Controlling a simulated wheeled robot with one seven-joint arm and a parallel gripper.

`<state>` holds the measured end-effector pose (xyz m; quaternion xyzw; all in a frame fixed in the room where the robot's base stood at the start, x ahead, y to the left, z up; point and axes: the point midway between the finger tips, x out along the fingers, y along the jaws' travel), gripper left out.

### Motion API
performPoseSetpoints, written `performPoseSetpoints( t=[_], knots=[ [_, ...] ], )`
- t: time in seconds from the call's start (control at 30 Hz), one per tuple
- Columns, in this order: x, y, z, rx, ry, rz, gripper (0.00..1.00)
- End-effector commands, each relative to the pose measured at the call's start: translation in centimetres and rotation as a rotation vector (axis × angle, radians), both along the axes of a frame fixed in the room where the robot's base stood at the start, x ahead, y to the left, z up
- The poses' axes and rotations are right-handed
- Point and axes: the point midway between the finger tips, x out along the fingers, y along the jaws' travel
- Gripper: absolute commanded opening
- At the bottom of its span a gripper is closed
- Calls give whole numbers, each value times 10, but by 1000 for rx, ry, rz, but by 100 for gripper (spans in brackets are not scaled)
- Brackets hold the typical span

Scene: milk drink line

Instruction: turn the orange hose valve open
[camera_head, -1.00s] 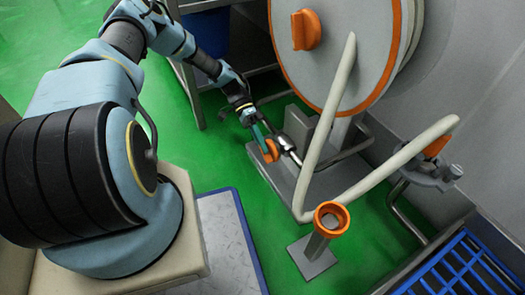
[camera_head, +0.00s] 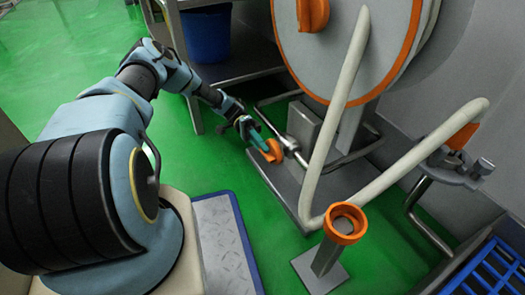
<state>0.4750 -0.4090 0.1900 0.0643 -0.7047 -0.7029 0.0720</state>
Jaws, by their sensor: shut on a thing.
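The orange valve handle (camera_head: 273,152) sits low beside the hose reel's base, on a short metal pipe fitting (camera_head: 292,146). My gripper (camera_head: 262,142) has teal fingers and is at the handle, shut on it. The fingers reach it from the upper left. The handle is small in this view, so its exact angle is hard to tell.
The hose reel (camera_head: 345,45) with an orange rim stands above the valve. Its pale hose (camera_head: 341,110) hangs in a loop to the right. An orange-topped post (camera_head: 345,224) stands in front. A blue rack (camera_head: 490,272) is at lower right. A blue bin (camera_head: 206,35) is at the back.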

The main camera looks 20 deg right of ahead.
Motion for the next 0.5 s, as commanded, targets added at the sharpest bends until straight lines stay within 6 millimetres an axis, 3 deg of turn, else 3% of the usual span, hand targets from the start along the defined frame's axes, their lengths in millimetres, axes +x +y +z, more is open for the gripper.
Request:
performPoseSetpoints(
  t=[0.37, 0.4, 0.5],
  knots=[
    [-1, 1, -1, 2, 6, -3, 0],
    [-1, 1, -1, 2, 6, -3, 20],
    [-1, 0, -1, 1, 5, -2, 31]
  ],
)
